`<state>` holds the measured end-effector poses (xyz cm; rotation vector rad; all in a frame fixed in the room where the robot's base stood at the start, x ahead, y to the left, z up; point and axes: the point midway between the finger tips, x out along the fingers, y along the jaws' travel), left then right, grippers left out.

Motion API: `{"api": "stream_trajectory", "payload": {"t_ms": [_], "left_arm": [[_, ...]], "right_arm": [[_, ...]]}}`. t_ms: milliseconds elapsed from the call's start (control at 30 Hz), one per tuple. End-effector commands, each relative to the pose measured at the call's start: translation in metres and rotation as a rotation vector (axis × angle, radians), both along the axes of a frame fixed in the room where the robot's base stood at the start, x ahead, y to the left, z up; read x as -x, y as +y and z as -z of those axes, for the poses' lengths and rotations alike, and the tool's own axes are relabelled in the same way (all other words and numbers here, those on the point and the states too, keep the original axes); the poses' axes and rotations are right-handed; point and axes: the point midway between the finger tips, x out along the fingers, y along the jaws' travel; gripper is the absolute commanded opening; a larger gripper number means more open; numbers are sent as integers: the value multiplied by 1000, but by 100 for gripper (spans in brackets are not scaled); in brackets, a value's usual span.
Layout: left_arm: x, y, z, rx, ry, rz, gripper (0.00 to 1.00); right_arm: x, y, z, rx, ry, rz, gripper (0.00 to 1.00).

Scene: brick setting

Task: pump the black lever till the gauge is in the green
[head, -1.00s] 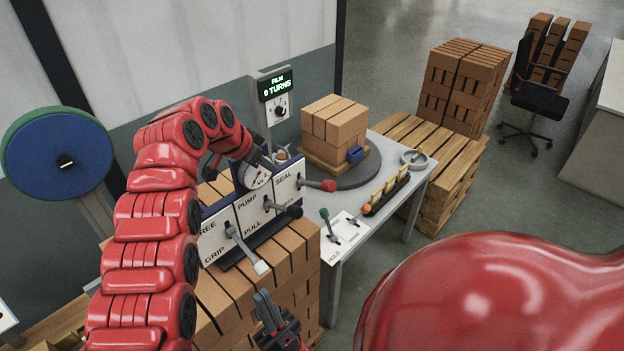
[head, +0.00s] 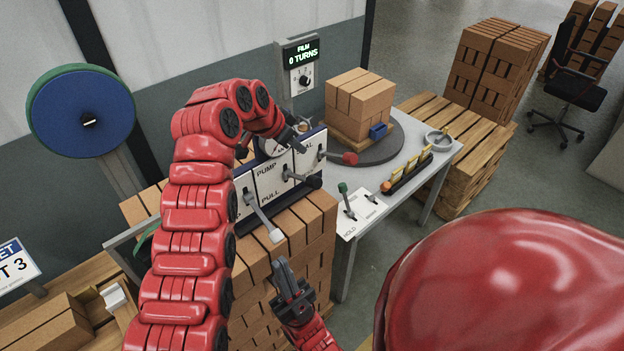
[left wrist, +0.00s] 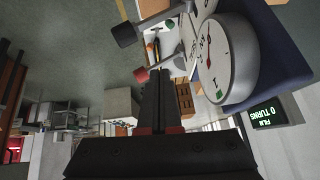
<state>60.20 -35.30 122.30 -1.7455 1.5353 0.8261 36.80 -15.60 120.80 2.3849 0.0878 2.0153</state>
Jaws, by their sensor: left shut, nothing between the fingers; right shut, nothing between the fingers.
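The black lever (head: 311,181) sticks out of the white panel's PUMP and PULL section, its knob apart from both grippers. It also shows in the left wrist view (left wrist: 125,34). The gauge (left wrist: 232,62) is clear in the left wrist view: its red needle points away from the green patch on its face. In the head view the gauge is mostly hidden by my left gripper (head: 296,139), which is shut and empty above the panel. Its fingers also show in the left wrist view (left wrist: 160,103). My right gripper (head: 281,272) is shut and empty, low in front of the panel.
A white-tipped lever (head: 267,222) and a red-knobbed lever (head: 340,158) flank the black lever. The panel stands on a brick stack (head: 310,232). A table (head: 419,175) with a turntable (head: 385,146) stands to the right. A display (head: 302,55) reads 0 TURNS.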

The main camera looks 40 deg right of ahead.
Motion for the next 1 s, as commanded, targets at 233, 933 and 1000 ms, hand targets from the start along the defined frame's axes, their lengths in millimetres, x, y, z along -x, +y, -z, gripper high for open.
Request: {"api": "stream_trajectory", "payload": {"t_ms": [233, 933, 1000], "left_arm": [[15, -1, 31, 1, -2, 1, 0], [22, -2, 41, 2, -1, 1, 0], [22, -2, 41, 2, -1, 1, 0]], "right_arm": [[0, 0, 5, 0, -1, 0, 0], [0, 0, 11, 0, -1, 0, 0], [0, 0, 11, 0, -1, 0, 0]]}}
